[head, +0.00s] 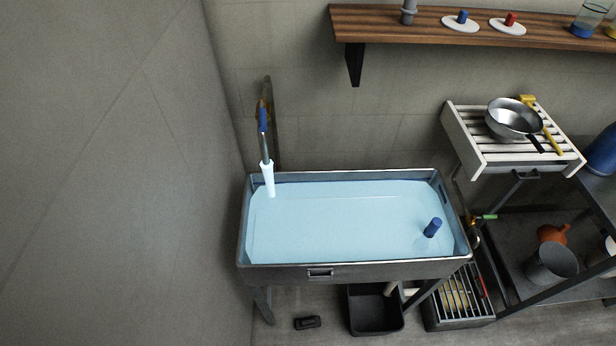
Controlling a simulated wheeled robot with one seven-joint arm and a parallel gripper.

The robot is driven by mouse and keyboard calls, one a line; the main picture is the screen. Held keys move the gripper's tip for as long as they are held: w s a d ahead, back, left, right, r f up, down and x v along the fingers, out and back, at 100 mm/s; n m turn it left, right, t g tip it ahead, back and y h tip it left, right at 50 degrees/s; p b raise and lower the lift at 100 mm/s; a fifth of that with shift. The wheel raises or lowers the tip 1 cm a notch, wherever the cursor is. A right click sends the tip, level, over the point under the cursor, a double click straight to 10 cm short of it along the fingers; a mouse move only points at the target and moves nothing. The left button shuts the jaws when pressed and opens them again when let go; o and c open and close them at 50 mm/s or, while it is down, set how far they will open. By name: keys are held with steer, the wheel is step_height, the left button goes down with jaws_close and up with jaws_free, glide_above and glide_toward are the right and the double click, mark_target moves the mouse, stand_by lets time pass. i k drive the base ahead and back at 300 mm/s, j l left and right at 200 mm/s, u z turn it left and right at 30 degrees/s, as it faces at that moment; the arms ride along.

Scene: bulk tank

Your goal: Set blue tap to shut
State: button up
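The blue tap (263,120) is on a wall pipe above the left back corner of a metal tank (354,268). It has a blue handle and a brass-coloured body partly hidden behind the handle. The handle looks roughly upright, in line with the spout below it. A pale stream of water (268,180) runs from the spout into the tank, so the tap is running. The tank holds light blue water (340,225) close to its rim. My gripper is not in view.
A blue cylinder (433,228) stands in the water at the right. A green-handled tap (485,217) is outside the tank's right end. A slatted wall rack (465,128) holds a pan (513,117). A wooden shelf (430,28) runs above. A black bin (374,315) is below the tank.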

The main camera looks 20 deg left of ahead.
mark_target(262, 112)
steer(key=i+l+u, duration=0.2)
steer(key=i+u, duration=0.15)
steer(key=i+l+u, duration=0.35)
steer(key=i, duration=0.05)
